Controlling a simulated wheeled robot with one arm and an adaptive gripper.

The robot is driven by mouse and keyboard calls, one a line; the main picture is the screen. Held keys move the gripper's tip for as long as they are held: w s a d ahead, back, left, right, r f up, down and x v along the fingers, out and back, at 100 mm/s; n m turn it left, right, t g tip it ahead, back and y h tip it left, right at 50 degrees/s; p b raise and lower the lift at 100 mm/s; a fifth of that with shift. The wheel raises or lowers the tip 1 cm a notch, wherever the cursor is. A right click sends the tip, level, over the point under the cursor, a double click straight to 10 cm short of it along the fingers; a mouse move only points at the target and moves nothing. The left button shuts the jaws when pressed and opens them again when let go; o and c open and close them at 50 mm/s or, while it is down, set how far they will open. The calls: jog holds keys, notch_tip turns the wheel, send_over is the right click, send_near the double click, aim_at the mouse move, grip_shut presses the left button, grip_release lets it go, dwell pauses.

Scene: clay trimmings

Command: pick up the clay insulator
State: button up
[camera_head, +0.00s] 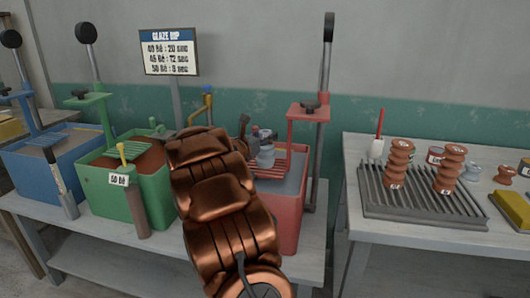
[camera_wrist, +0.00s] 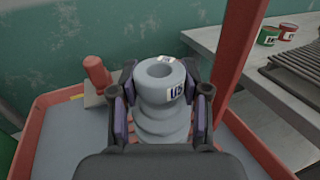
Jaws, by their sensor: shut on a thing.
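The clay insulator (camera_wrist: 163,100) is grey and ribbed, with a round hole in its top and a white label on its side. It stands upright between the fingers of my gripper (camera_wrist: 160,82), which is shut on it from both sides. In the head view the grey insulator (camera_head: 266,157) shows at the red glaze tub (camera_head: 288,222), just right of my copper-coloured arm. My arm hides much of the gripper there. The insulator's lower end is hidden in the wrist view, so I cannot tell whether it touches anything below.
A red post and lever (camera_head: 325,70) rise at the tub's right. A green tub (camera_head: 155,190) and a blue tub (camera_head: 45,170) stand left. The right table has a slatted rack (camera_head: 420,208) with two brown insulators, several small jars and a yellow block (camera_head: 513,210).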

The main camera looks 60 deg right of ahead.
grip_shut()
jog(key=shift+r, duration=0.15)
